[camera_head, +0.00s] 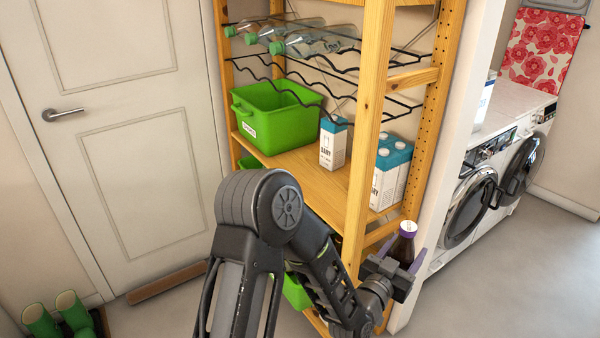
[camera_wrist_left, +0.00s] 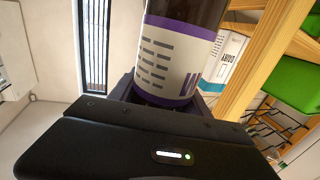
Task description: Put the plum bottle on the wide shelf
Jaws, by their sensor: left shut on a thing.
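In the left wrist view the bottle (camera_wrist_left: 180,55) shows large, with a white label edged in purple, between the jaws of the left gripper (camera_wrist_left: 165,95). The wide shelf (camera_head: 300,172) is a wooden board in the rack, with cartons and a green bin on it. The bottle is outside the rack, lower than this board. My right gripper is not in view.
On the board stand a green bin (camera_head: 270,112), one carton (camera_head: 333,142) and a group of cartons (camera_head: 391,170). Bare board lies between them, behind the front post (camera_head: 370,130). Wire racks above hold clear bottles (camera_head: 300,42). Washing machines (camera_head: 470,205) stand right.

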